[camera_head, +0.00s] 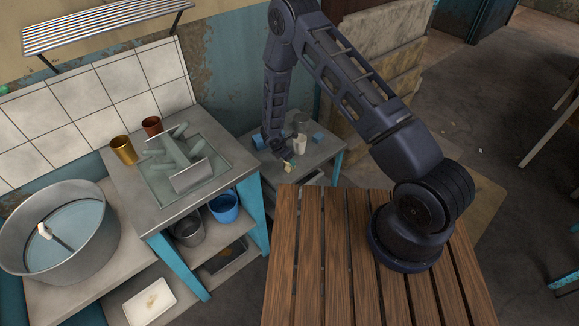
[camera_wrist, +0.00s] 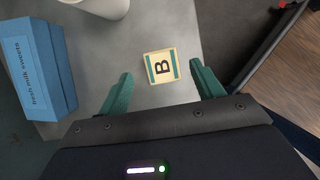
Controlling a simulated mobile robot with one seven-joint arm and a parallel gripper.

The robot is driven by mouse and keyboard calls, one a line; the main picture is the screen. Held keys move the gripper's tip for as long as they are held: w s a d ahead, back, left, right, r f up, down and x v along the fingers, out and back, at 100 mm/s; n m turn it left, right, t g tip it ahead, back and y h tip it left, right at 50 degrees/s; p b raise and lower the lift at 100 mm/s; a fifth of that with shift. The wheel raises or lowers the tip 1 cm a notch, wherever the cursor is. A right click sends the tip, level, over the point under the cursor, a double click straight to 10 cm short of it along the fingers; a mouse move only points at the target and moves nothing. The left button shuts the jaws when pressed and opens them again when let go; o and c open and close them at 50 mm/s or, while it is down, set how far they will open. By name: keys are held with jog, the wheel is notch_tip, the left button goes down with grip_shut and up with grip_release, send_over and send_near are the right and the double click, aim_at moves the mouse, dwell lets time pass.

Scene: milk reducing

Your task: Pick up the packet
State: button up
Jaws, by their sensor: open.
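The packet (camera_wrist: 38,72) is a light blue box with "fresh milk sweets" printed on its side. It stands at the left of the wrist view, outside my left finger and apart from it. My gripper (camera_wrist: 163,88) is open with green fingers spread. In the head view my arm reaches down to the small grey table (camera_head: 318,158). Small blue shapes (camera_head: 259,142) (camera_head: 318,138) show there; I cannot tell which is the packet.
A white cup (camera_head: 300,144) stands on the table near the block and shows at the top of the wrist view (camera_wrist: 104,6). The table edge lies right of the block.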

jog(key=x, duration=0.4)
jog(key=shift+s+f, duration=0.15)
jog(key=shift+f, duration=0.1)
jog(key=c, duration=1.1)
jog(key=shift+r, duration=0.15)
